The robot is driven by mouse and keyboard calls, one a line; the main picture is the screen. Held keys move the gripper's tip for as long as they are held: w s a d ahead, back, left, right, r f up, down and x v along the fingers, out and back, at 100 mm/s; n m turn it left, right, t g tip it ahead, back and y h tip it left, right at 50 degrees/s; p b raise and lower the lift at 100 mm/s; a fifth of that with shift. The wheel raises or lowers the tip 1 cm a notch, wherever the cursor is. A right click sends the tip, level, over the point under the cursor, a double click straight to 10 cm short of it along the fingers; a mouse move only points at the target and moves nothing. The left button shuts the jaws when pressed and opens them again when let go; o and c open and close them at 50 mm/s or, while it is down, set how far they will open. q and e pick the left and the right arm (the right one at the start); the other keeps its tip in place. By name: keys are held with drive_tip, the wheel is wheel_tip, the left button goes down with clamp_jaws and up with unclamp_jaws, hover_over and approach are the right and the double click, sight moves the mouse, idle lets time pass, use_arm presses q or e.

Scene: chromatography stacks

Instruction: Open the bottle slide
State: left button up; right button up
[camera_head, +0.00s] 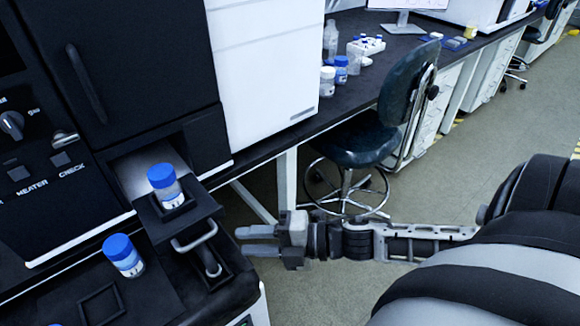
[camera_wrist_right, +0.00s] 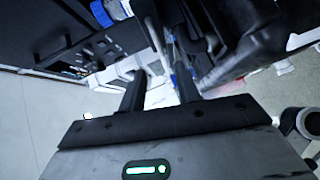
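The bottle slide (camera_head: 203,208) is a black tray with a metal handle (camera_head: 196,238) on its front. It sticks out from a slot in the black instrument, with a lighter channel visible behind it. A clear bottle with a blue cap (camera_head: 164,184) stands upright in the slide. My right gripper (camera_head: 240,240) is just right of the handle, fingers pointing left toward it and apart from it. Its two fingers are spread with a gap, also seen in the right wrist view (camera_wrist_right: 160,80), with nothing clearly held. My left gripper is not in view.
A second blue-capped bottle (camera_head: 123,256) stands on the black bench at lower left, near a square black holder (camera_head: 101,305). A chair (camera_head: 373,133) stands behind my right arm. More bottles (camera_head: 341,70) are on the far bench.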

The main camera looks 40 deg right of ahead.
drive_tip(key=v, duration=0.7)
drive_tip(key=shift+w, duration=0.1)
idle(0.4)
wheel_tip(320, 180, down, 3)
drive_tip(key=w+d+m+t+h, duration=0.1)
drive_tip(key=w+d+m+h, duration=0.15)
drive_tip(key=m+h, duration=0.9)
drive_tip(key=s+a+f+m+g, duration=0.1)
drive_tip(key=s+a+m+g, duration=0.5)
drive_tip(key=s+m+g, duration=0.5)
drive_tip(key=w+a+f+t+y, duration=0.3)
drive_tip(key=w+a+f+t, duration=0.2)
drive_tip(key=t, duration=0.4)
drive_tip(key=shift+w+a+f, duration=0.2)
drive_tip(key=shift+w+a, duration=0.35)
drive_tip(key=shift+w, duration=0.4)
